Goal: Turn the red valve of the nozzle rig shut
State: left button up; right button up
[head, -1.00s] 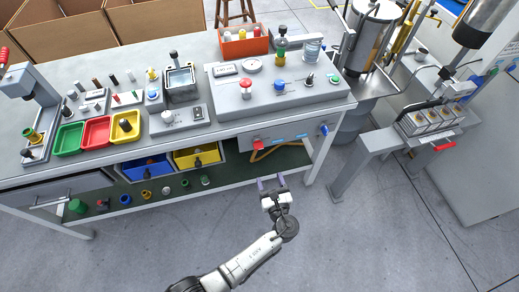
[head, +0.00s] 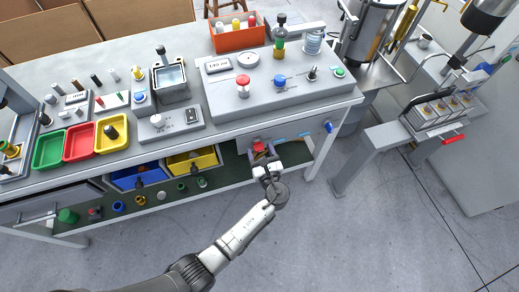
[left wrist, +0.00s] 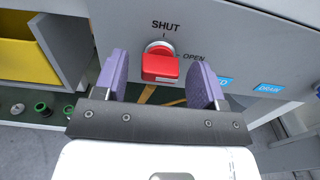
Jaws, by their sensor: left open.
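The red valve (head: 259,148) is on the grey front panel below the bench top, under the nozzle rig box (head: 262,95). In the left wrist view the red valve handle (left wrist: 160,67) sits on a round metal base, with the label SHUT above it and OPEN to its upper right. I cannot tell which mark the handle lines up with. My left gripper (head: 266,168) is in front of the valve. In the left wrist view the open gripper (left wrist: 161,80) has one purple finger on each side of the handle, with gaps visible on both sides. My right gripper is not in view.
Blue labels (left wrist: 270,88) lie to the right on the panel. A yellow bin (head: 192,160) and a blue bin (head: 139,175) hang under the bench to the left. Small parts stand on the lower shelf (head: 226,178). The floor in front is clear.

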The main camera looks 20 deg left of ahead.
pick_arm(q)
jog(key=shift+s+d, duration=0.15)
jog(key=shift+c, duration=0.4)
jog(key=c, duration=0.8)
jog(key=shift+c, duration=0.2)
jog(key=n+b, duration=0.8)
jog(key=n, duration=0.9)
jog(key=shift+f+n+b, duration=0.15)
jog(key=shift+n+b, duration=0.15)
jog(key=shift+b, duration=0.1)
